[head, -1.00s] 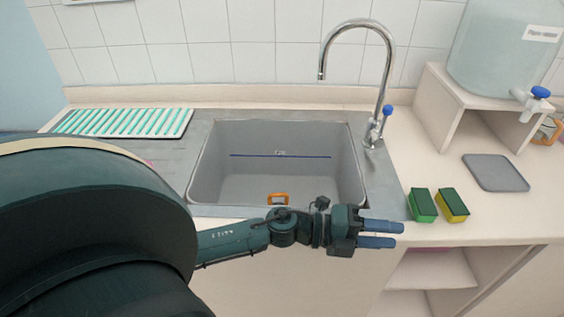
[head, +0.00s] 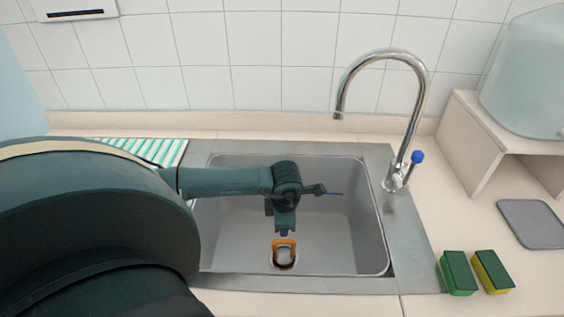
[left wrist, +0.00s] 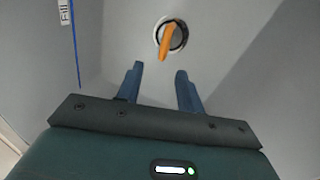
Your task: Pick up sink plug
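The sink plug (head: 284,252) has an orange loop handle and sits at the drain on the sink floor. In the left wrist view the plug (left wrist: 168,38) shows as an orange handle over a dark, light-rimmed ring, just beyond my fingertips. My left gripper (head: 284,233) points down into the sink, just above the plug. In the left wrist view my left gripper (left wrist: 158,68) has its two blue fingers apart, with nothing between them. My right gripper is not in view.
The grey sink (head: 340,225) has steep walls around my left gripper. A chrome tap (head: 418,100) arches over its right back corner. A green sponge (head: 457,272) and a yellow sponge (head: 492,271) lie on the right counter. A green-striped mat (head: 150,150) lies at left.

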